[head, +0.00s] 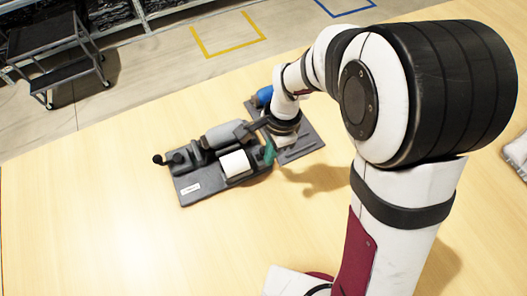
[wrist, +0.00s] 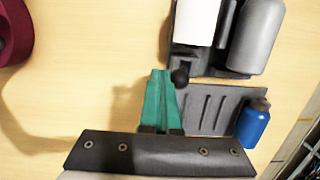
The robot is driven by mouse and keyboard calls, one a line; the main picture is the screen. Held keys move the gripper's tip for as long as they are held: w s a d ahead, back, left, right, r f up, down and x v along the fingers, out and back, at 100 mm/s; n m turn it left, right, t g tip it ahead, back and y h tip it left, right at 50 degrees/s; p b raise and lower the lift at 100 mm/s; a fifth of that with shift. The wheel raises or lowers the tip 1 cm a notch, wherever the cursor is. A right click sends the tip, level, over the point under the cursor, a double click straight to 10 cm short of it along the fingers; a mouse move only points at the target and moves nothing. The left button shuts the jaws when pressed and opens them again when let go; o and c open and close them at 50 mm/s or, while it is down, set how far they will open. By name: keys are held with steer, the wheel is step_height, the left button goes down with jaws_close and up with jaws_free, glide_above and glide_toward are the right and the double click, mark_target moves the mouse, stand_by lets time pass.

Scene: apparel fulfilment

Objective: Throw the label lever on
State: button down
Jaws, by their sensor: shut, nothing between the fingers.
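The dark label machine (head: 190,188) lies on the table, with a white roll (head: 235,164) and a grey cylinder (head: 228,134). It also shows at the top of the wrist view (wrist: 238,74). A round black knob (wrist: 180,77), seemingly a lever's end, is at the machine's near edge in the wrist view; its stem is mostly hidden. My gripper (wrist: 160,73), with green fingers, is shut and empty, its tips just left of the knob; I cannot tell if they touch. In the head view my gripper (head: 268,152) is by the machine's right end. Another black knob (head: 157,158) sticks out at its left end.
A grey grooved pad (wrist: 208,108) lies beside the machine, with a blue bottle (wrist: 255,126) at its end; the bottle also shows in the head view (head: 262,96). The table (head: 110,225) is clear at left and front. A dark cart (head: 45,40) stands beyond it.

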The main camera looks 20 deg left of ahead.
steer(key=shift+w+a+r, duration=0.15)
steer(key=shift+w+a, duration=0.85)
steer(key=shift+w, duration=0.05)
steer(key=shift+w+a, duration=0.3)
steer(key=r, duration=0.2)
steer(key=s+d+r, duration=0.1)
steer(key=r, duration=0.4)
steer(key=shift+s+d, duration=0.2)
steer(key=shift+s, duration=0.05)
